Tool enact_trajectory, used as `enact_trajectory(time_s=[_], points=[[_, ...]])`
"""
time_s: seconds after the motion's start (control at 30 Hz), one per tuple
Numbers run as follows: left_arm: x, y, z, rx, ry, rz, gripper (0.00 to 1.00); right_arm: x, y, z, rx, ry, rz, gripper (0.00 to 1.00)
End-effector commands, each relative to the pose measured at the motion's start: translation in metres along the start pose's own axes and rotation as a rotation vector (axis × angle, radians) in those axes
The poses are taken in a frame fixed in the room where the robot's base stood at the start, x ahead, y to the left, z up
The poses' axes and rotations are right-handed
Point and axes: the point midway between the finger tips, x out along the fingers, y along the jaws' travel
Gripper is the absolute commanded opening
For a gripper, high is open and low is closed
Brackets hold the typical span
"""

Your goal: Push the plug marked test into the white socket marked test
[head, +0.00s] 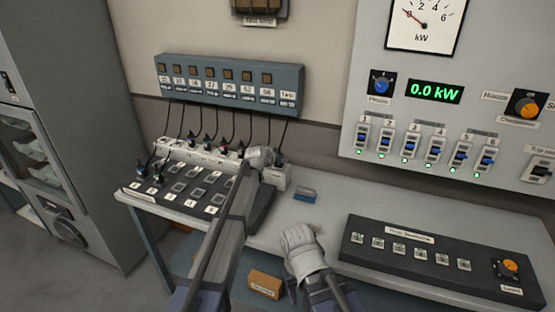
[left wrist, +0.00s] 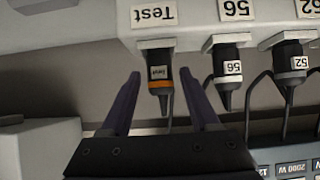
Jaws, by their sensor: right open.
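The test plug (left wrist: 161,88) is dark with an orange ring and a small label. It stands upright, in the left wrist view upside down, at the white socket marked Test (left wrist: 153,15). How deep it sits I cannot tell. In the head view the plug (head: 279,158) shows as a dark shape above the white socket (head: 276,177). My left gripper (left wrist: 160,88) is open, one finger on either side of the plug, with gaps visible; it also shows in the head view (head: 268,157). My right gripper (head: 304,243) is open and empty above the bench front.
Plugs marked 56 (left wrist: 229,70) and 52 (left wrist: 289,66) stand close beside the test plug. Cables hang from the blue-grey box (head: 228,87). A blue block (head: 304,195) lies right of the socket. A dark control panel (head: 430,262) sits on the bench's right.

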Motion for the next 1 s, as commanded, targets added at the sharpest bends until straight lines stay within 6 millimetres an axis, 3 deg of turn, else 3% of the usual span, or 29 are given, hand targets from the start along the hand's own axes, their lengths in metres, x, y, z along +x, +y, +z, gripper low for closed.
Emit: enact_trajectory(time_s=[0.13, 0.53, 1.0], points=[[0.000, 0.000, -0.001, 0.000, 0.001, 0.000, 0.79, 0.000, 0.000, 0.000, 0.000, 0.000, 0.000, 0.50], [-0.008, 0.000, -0.002, -0.001, 0.003, -0.001, 0.79, -0.006, 0.001, 0.000, 0.000, 0.000, 0.000, 0.50], [-0.076, 0.000, -0.002, -0.001, 0.002, -0.001, 0.79, -0.044, 0.004, 0.003, 0.000, 0.000, 0.000, 0.50]])
